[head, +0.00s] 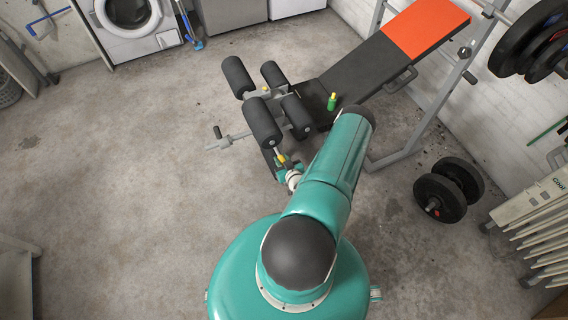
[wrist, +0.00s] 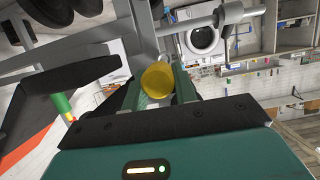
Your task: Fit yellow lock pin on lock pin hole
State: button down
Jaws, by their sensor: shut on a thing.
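The yellow lock pin (wrist: 160,82) is between the two fingers of my gripper (wrist: 161,96) in the wrist view, its round yellow end facing the camera. My gripper is shut on it. In the head view a bit of yellow pin (head: 282,158) shows at my gripper (head: 279,163), just below the black foam rollers of the weight bench (head: 349,76). A grey metal tube of the bench (wrist: 146,40) lies right beyond the pin in the wrist view. The lock pin hole cannot be made out. I cannot tell whether the pin touches the frame.
Black foam rollers (head: 262,121) stand close above my gripper. The floor at left is clear.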

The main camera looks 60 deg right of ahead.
jog(key=shift+w+d, duration=0.35)
jog(key=shift+w, duration=0.3)
jog(key=shift+w+d, duration=0.35)
jog(key=shift+w, duration=0.25)
jog(key=w+d, duration=0.5)
jog(key=w, duration=0.4)
jog(key=shift+w+d, duration=0.2)
jog(key=shift+d, duration=0.15)
dwell(4.6)
jog(key=c, duration=1)
grip_release()
jog(key=shift+c, duration=0.2)
